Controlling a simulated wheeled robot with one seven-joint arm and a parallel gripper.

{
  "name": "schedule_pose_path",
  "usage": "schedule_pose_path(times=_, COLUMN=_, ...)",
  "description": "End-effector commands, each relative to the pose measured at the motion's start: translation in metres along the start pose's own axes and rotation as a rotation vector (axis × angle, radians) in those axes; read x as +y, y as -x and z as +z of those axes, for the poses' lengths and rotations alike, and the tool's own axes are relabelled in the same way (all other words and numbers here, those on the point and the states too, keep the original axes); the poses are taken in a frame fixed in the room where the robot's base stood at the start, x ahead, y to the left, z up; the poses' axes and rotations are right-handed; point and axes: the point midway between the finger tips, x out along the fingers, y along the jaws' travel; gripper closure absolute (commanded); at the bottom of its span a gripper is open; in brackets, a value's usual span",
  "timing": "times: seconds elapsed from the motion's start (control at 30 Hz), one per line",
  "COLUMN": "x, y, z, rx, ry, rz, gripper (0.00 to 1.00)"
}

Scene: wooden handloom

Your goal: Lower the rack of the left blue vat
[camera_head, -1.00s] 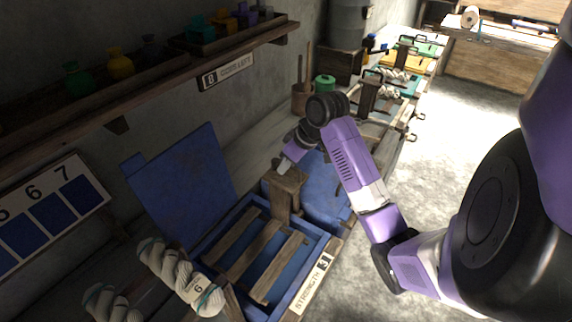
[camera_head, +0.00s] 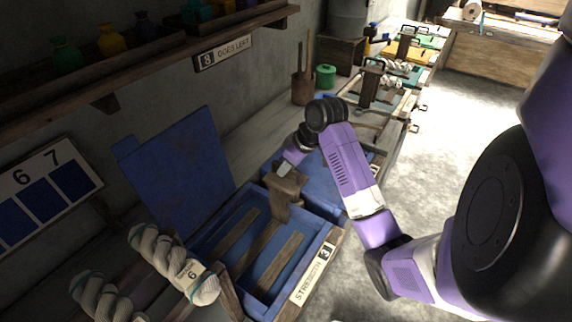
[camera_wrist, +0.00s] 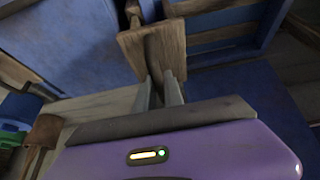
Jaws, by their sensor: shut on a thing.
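The open blue vat (camera_head: 322,238) stands at lower centre, its blue lid (camera_head: 178,168) raised against the wall and a "STRENGTH 3" label on its front edge. Its rack of wooden slats (camera_head: 281,262) lies inside, below the rim. A wooden post with a block-like top (camera_head: 286,186) rises at the rack's far end. My gripper (camera_head: 285,169) is shut on this post from above and behind. In the wrist view the two grey fingers (camera_wrist: 160,93) close on the wooden post (camera_wrist: 150,48), with the vat's blue wall beyond. The fingertips are partly hidden in the head view.
Another blue vat (camera_head: 325,188) with its lid down stands just behind. Pale skeins (camera_head: 172,262) hang at the vat's left, one tagged 6. A wooden shelf (camera_head: 150,75) with bottles overhangs the left. A green pot (camera_head: 326,76) is farther back. The floor (camera_head: 440,150) at right is clear.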

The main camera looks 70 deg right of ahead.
Motion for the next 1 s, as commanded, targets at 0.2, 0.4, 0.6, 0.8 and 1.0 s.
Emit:
schedule_pose_path(times=0.2, x=-0.002, y=-0.022, z=0.011, rx=-0.005, ry=0.0, rz=-0.005, gripper=1.0)
schedule_pose_path(times=0.4, x=-0.003, y=-0.039, z=0.019, rx=-0.005, ry=0.0, rz=-0.006, gripper=1.0)
schedule_pose_path(times=0.6, x=-0.002, y=-0.055, z=0.027, rx=-0.005, ry=-0.001, rz=-0.006, gripper=1.0)
schedule_pose_path(times=0.8, x=-0.003, y=-0.071, z=0.035, rx=-0.005, ry=0.0, rz=-0.007, gripper=1.0)
schedule_pose_path(times=1.0, x=-0.003, y=-0.087, z=0.043, rx=-0.005, ry=0.0, rz=-0.007, gripper=1.0)
